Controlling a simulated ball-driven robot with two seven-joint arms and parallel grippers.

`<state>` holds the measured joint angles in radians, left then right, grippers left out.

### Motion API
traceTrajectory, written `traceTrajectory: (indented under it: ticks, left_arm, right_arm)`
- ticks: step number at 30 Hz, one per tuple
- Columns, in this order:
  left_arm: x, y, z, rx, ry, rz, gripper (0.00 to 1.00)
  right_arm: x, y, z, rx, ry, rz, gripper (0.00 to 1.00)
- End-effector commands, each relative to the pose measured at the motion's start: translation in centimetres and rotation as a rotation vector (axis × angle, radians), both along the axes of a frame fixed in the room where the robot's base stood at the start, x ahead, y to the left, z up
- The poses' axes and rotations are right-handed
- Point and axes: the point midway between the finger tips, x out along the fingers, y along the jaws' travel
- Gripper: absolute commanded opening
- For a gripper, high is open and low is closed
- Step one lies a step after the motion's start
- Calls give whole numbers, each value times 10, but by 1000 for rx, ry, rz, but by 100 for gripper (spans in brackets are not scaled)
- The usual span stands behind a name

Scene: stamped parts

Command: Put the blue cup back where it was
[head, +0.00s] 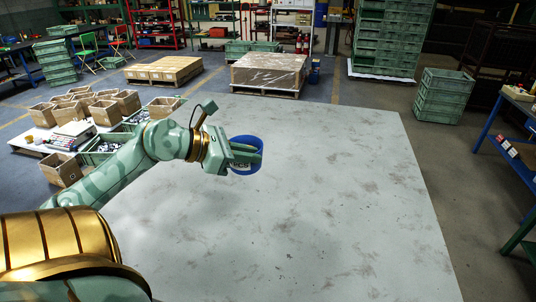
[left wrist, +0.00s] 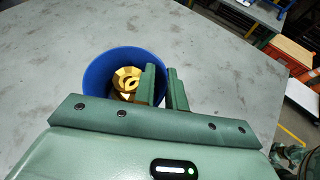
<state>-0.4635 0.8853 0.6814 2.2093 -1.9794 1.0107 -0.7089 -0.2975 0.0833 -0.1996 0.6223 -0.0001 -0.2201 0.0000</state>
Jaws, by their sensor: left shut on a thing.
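The blue cup (head: 249,140) is at my left gripper (head: 252,156) over the far part of the big pale stained table (head: 290,215). The left wrist view also shows the cup (left wrist: 97,76), with gold-coloured stamped parts (left wrist: 126,80) inside. My left gripper (left wrist: 162,82) is shut on the cup's right wall, one finger inside the rim and one outside. The cup looks about upright. I cannot tell whether its base touches the table. My right gripper is not in view.
Several cardboard boxes (head: 128,101) and green crates of parts stand beyond the table's left edge. A wrapped pallet (head: 270,72) stands behind it, and stacked green crates (head: 443,96) stand at the right. The table's middle and right are clear.

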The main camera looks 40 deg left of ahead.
Motion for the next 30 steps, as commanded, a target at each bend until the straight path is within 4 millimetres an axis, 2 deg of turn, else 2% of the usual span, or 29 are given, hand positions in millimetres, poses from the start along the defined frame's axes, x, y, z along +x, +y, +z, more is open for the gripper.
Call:
traceTrajectory:
  ticks: [1,3,9,20,21,25,30]
  left_arm:
    - [-1,-7,11,9,-4,9,0]
    - [-2,-13,19,7,0,27,0]
    - [8,-5,16,2,7,77,0]
    - [70,55,-23,1,8,82,0]
    - [74,59,-33,-2,9,81,0]
    - [88,72,-56,-2,8,80,0]
    - [97,80,-71,0,8,78,0]
  right_arm:
    - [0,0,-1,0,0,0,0]
    - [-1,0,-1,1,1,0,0]
    - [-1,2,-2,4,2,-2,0]
    - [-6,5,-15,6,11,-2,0]
    - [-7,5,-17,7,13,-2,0]
    - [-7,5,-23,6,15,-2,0]
    - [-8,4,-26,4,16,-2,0]
